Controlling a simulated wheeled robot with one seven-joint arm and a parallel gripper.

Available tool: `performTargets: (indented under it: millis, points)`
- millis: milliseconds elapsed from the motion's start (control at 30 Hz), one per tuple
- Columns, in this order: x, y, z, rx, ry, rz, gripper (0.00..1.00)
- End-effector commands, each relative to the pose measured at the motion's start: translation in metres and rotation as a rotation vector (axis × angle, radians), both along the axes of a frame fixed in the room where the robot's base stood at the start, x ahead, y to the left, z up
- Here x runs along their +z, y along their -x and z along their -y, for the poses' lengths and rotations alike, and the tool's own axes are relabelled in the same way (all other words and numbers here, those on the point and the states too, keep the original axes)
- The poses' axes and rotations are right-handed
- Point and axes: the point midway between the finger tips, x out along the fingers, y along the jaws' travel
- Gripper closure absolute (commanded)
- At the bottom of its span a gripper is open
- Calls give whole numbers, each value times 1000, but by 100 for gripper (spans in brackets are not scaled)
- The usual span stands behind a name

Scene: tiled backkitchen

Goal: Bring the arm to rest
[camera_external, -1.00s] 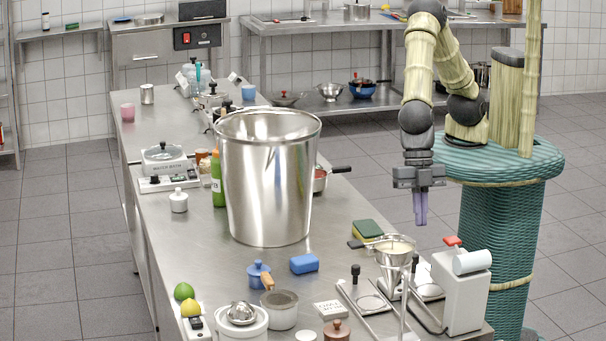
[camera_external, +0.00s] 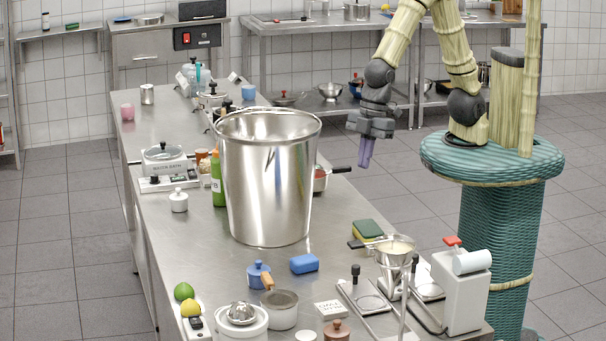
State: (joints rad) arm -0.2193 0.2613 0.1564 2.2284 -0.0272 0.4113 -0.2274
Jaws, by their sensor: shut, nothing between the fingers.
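My gripper (camera_external: 365,160) hangs at the end of my raised arm, to the right of the tall steel pot in the picture. Its purple fingers point down and are shut with nothing between them. It is clear of the tabletop and of the things on it. My arm bends down from above the round teal top of my base at the right; its upper bend is cut off by the top edge of the picture.
The large steel pot (camera_external: 268,185) stands mid-table. Tiled floor lies open beyond the table's right edge.

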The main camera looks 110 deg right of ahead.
Motion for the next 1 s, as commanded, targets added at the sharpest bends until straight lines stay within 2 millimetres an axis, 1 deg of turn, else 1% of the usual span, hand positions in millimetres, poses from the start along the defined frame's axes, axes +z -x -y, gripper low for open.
performTargets:
  millis: [33, 67, 100, 200, 300, 400, 600, 667, 700, 767, 900, 967, 1000]
  points:
    - [4, 11, 33, -107, 2, 0, 100]
    - [5, 18, 50, -169, 1, -3, 100]
    - [7, 29, 72, -253, 0, -6, 100]
    - [8, 59, 115, -440, -10, -12, 100]
    - [7, 81, 139, -567, -22, -18, 100]
    - [7, 91, 147, -616, -27, -21, 100]
    - [6, 91, 147, -617, -27, -21, 100]
    - [6, 90, 147, -616, -27, -21, 90]
    - [6, 90, 147, -616, -27, -21, 82]
    - [6, 90, 147, -615, -27, -21, 71]
    - [7, 89, 147, -614, -26, -22, 43]
    - [10, 86, 148, -614, -23, -24, 31]
    - [13, 82, 150, -612, -18, -26, 23]
